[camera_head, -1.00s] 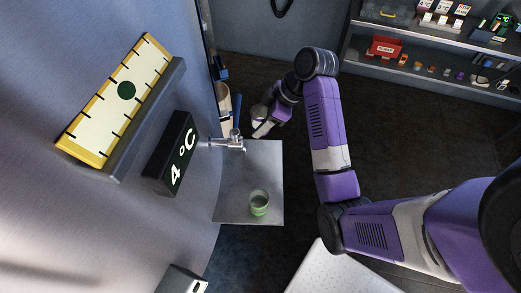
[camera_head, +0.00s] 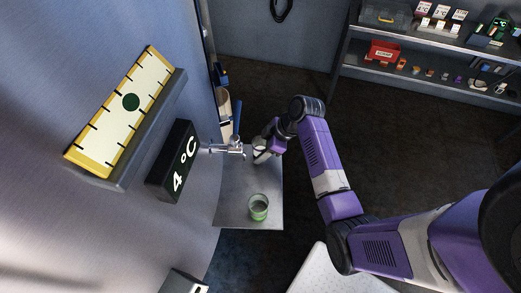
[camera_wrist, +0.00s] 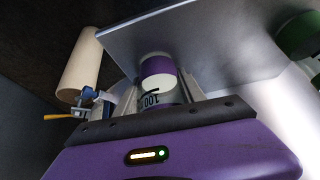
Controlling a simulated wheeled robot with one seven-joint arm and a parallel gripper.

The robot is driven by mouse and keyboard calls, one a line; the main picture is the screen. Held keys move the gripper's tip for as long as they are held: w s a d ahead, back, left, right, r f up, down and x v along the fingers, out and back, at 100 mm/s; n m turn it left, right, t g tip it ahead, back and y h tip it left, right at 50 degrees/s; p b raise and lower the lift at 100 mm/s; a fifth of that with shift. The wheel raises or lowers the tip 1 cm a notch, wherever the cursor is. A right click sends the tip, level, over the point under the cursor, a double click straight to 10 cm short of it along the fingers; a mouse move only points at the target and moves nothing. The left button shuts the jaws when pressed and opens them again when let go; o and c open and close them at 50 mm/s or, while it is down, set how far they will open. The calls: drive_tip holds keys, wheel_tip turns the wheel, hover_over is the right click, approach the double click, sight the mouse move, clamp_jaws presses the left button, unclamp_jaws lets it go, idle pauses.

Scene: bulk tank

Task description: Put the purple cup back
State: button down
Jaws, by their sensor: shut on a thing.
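The purple cup shows in the wrist view (camera_wrist: 158,74) as a small pale cylinder with a purple band and a "100" mark. My gripper (camera_wrist: 160,98) is shut on it, one finger on each side. In the head view my gripper (camera_head: 266,152) is at the back of the grey metal shelf (camera_head: 235,190), right of the tap (camera_head: 228,148). The pale cup (camera_head: 259,144) is partly hidden by the gripper there. I cannot tell whether its base touches the shelf.
A green cup (camera_head: 258,207) stands near the shelf's front; a green thing also shows in the wrist view (camera_wrist: 299,36). The tap has a blue handle (camera_head: 237,117). A "4 °C" display (camera_head: 174,160) is on the tank wall. The shelf's middle is clear.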

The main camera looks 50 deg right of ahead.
drive_tip(key=shift+f, duration=0.15)
drive_tip(key=c, duration=0.7)
unclamp_jaws()
drive_tip(key=v, duration=1.2)
drive_tip(key=shift+b, duration=0.35)
